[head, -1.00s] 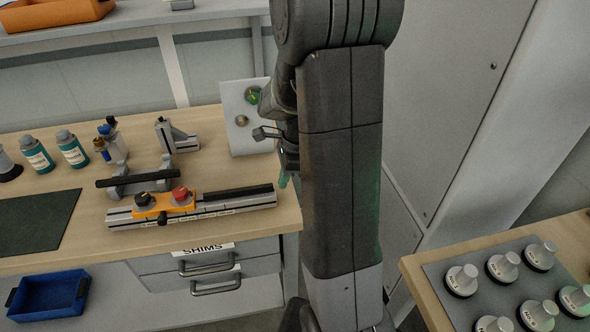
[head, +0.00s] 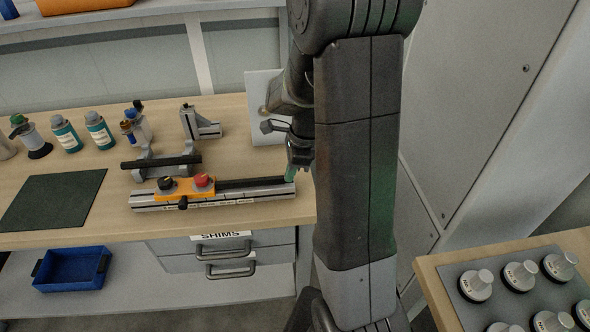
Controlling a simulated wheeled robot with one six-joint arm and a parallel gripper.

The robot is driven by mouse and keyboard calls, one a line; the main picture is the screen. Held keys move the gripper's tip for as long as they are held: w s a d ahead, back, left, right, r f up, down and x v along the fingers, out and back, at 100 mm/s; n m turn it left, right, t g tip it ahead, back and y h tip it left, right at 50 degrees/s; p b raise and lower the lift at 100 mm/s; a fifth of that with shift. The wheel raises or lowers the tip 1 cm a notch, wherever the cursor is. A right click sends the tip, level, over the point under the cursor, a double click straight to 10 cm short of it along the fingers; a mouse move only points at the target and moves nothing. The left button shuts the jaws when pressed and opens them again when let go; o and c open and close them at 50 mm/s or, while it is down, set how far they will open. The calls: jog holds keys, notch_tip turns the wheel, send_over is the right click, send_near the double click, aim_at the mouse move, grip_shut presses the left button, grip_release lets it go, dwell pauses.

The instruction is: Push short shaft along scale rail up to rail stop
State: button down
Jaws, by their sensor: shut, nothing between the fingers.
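The scale rail (head: 240,200) lies along the front of the wooden bench. A dark short shaft (head: 250,184) lies along its right part. An orange block (head: 185,190) with a black knob and a red knob sits across the rail to the left of the shaft and looks like the rail stop. I cannot tell whether shaft and block touch. My gripper (head: 290,176) is shut and empty, its greenish fingertips pointing down at the right end of the rail, close to the shaft's right end. Contact there is too small to tell.
A longer dark shaft (head: 160,162) rests on a grey support behind the rail. A grey angle bracket (head: 200,124), bottles (head: 100,130) and a white upright plate (head: 264,90) stand further back. A dark green mat (head: 52,200) lies at left. My arm hides the bench's right side.

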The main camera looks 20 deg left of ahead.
jog(key=w+d, duration=0.1)
jog(key=d, duration=0.1)
jog(key=w+d+r, duration=0.1)
jog(key=shift+w+d, duration=0.2)
jog(key=shift+d, duration=0.15)
jog(key=v, duration=0.9)
jog(key=shift+s, duration=0.1)
jog(key=x, duration=0.9)
jog(key=a, duration=0.1)
jog(key=s+a, duration=0.1)
jog(key=s+a+f, duration=0.1)
jog(key=a, duration=0.1)
jog(key=shift+s, duration=0.25)
jog(key=shift+w+d, duration=0.35)
jog(key=shift+d, duration=0.1)
jog(key=shift+w+d, duration=0.1)
jog(key=shift+d, duration=0.1)
